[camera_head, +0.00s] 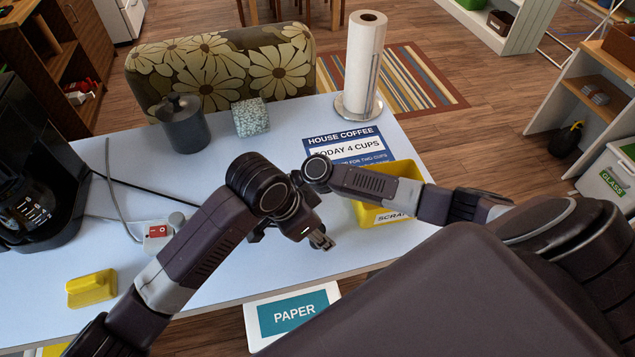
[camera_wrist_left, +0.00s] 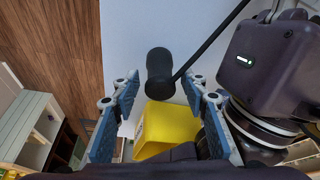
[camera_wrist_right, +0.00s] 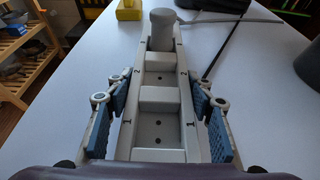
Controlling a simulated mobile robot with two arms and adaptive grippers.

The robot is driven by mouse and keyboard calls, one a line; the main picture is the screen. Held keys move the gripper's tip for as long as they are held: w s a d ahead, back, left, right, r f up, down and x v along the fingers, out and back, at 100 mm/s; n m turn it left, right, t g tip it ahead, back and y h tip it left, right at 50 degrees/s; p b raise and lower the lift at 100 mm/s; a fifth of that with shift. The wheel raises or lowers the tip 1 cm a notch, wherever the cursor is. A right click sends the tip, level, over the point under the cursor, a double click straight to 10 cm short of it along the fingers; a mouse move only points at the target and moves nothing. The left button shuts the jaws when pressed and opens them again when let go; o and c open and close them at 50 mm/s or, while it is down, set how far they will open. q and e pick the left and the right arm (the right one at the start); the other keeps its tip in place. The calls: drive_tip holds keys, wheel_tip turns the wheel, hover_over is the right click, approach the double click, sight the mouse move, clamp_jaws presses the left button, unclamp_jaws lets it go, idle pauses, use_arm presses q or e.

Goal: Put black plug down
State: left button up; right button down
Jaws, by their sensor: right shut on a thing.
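The black plug (camera_wrist_left: 160,73), with its black cable, shows in the left wrist view in front of the white tabletop, between my left fingertips with a gap on each side. In the head view it is hidden. My left gripper (camera_head: 321,240) is open. My right gripper (camera_wrist_right: 148,100) is shut on the grey power strip (camera_wrist_right: 160,95), one blue pad along each side. The strip has numbered bays, and a grey cylindrical plug stands at its far end. In the head view the left arm covers most of the strip, but its red switch (camera_head: 157,231) shows.
A yellow scrap bin (camera_head: 370,215) stands close on the right. A coffee maker (camera_head: 30,180), a dark canister (camera_head: 183,125), a patterned cube (camera_head: 251,118) and a paper towel roll (camera_head: 361,65) stand around the table.

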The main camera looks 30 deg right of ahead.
use_arm(q)
drive_tip(key=v, duration=1.2)
drive_tip(key=shift+r, duration=0.2)
use_arm(e)
drive_tip(key=c, duration=0.9)
unclamp_jaws()
drive_tip(key=shift+o, duration=0.2)
drive_tip(key=shift+d, duration=0.1)
